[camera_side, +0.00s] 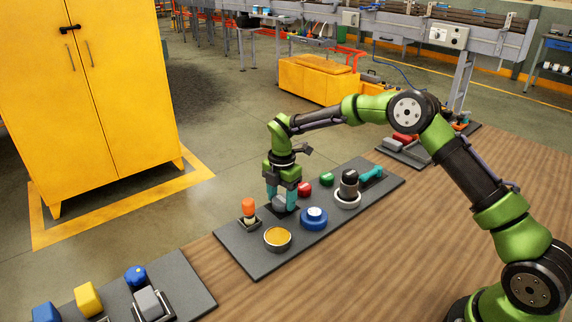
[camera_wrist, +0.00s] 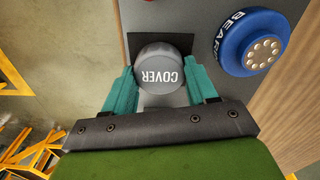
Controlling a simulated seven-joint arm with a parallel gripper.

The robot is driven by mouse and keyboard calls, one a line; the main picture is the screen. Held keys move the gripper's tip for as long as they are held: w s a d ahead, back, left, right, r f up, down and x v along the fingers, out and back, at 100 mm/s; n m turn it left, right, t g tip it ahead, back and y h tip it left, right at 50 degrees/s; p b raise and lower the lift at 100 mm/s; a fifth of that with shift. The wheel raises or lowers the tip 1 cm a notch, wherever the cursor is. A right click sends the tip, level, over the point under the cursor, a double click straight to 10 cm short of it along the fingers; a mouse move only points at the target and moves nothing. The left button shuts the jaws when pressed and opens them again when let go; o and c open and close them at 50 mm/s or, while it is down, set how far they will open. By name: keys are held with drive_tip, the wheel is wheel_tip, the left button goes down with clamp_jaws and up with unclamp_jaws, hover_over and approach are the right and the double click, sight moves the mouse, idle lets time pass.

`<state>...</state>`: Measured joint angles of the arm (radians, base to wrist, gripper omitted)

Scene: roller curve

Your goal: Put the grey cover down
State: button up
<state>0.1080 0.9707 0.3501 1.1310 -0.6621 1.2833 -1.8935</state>
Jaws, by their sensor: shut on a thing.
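The grey cover (camera_wrist: 163,72) is a round cap with "COVER" printed on it, upside down in the wrist view. My gripper (camera_wrist: 163,88) has its teal fingers shut on it from both sides. In the side view my gripper (camera_side: 281,198) points down with the cover (camera_side: 280,203) low between its fingers, over a dark square (camera_side: 290,212) on the grey board (camera_side: 250,262). The dark square (camera_wrist: 133,42) shows beneath the cover in the wrist view. I cannot tell whether the cover touches it.
A blue bearing (camera_side: 314,219) is close by, right of the cover. An orange-topped part (camera_side: 248,211) stands to the left, a yellow-topped ring (camera_side: 277,239) in front. Red (camera_side: 304,189) and green (camera_side: 327,179) pieces and a dark cylinder (camera_side: 348,184) stand behind.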

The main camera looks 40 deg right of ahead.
sight(282, 199)
drive_tip(key=o, duration=1.4)
drive_tip(key=shift+f, duration=0.1)
drive_tip(key=s+r+m+t, duration=0.1)
drive_tip(key=s+r+m, duration=0.15)
drive_tip(key=r, duration=0.75)
drive_tip(key=s+r+m, duration=0.2)
drive_tip(key=s+r, duration=0.1)
drive_tip(key=r, duration=0.7)
drive_tip(key=s+r+m+t, duration=0.2)
drive_tip(key=s+r+m, duration=0.35)
drive_tip(key=s, duration=0.35)
drive_tip(key=s+d+f+m+t+y, duration=0.1)
drive_tip(key=s+f+m+t, duration=0.2)
drive_tip(key=s+m, duration=1.1)
drive_tip(key=s+t, duration=0.1)
drive_tip(key=s, duration=0.2)
drive_tip(key=shift+d+m+y, duration=0.15)
drive_tip(key=shift+m+y, duration=0.15)
drive_tip(key=shift+y, duration=0.1)
drive_tip(key=shift+r, duration=0.1)
